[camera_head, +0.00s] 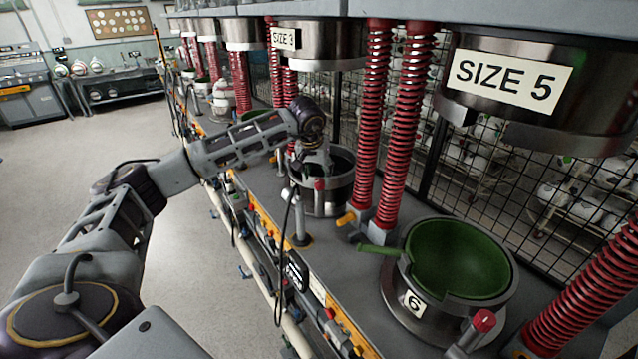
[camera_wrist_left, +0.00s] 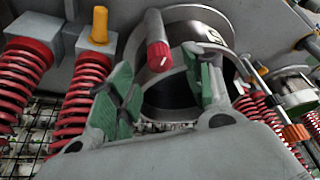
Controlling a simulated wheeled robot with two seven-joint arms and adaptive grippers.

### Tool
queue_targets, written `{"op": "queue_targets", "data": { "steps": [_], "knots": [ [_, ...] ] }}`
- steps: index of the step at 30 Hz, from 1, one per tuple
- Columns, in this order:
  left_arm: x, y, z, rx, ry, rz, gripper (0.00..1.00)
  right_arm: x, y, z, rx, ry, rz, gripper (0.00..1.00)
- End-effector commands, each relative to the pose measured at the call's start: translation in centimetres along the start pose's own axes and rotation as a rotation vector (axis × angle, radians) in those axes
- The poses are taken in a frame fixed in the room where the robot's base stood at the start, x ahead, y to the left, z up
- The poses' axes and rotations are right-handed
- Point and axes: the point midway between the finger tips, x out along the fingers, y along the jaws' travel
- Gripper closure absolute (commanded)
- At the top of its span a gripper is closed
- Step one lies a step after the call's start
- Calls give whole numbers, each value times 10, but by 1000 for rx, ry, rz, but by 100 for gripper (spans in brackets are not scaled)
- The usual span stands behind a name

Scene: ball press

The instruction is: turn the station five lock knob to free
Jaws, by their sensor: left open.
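The station five lock knob has a red grip; it shows in the wrist view (camera_wrist_left: 157,55) and in the head view (camera_head: 319,185), at the edge of a round metal mould (camera_head: 340,197). A partly hidden number is on the mould's rim in the wrist view (camera_wrist_left: 214,36). My left gripper (camera_head: 312,160) is above the mould, fingers pointing down. In the wrist view its green-padded fingers (camera_wrist_left: 160,78) are apart, with the knob between and beyond their tips. I cannot tell whether they touch it. My right gripper is not in view.
A green-lined mould marked 6 (camera_head: 460,258) stands at right, with its own red knob (camera_head: 484,320) and a green handle (camera_head: 380,251). The SIZE 5 press head (camera_head: 540,90) hangs above. Floor at left is clear.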

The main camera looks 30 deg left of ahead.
Motion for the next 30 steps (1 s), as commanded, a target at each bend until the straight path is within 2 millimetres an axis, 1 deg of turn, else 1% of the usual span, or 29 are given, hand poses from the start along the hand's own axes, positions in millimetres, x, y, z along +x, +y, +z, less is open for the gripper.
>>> {"op": "queue_targets", "data": {
  "steps": [1,3,9,13,18,28,29,30],
  "knots": [
    [7,0,1,-1,-1,-1,49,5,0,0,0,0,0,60],
    [13,0,1,-1,-1,-1,49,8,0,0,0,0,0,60],
    [30,0,1,-1,0,1,49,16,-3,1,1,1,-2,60],
    [37,0,1,-1,0,0,49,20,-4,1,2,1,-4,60],
    [42,0,0,-1,0,0,49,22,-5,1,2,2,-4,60],
    [42,0,0,0,0,0,49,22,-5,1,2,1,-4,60],
    [42,0,0,0,0,0,52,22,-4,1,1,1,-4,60],
    [42,0,0,0,0,0,57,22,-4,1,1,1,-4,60]
  ]
}}
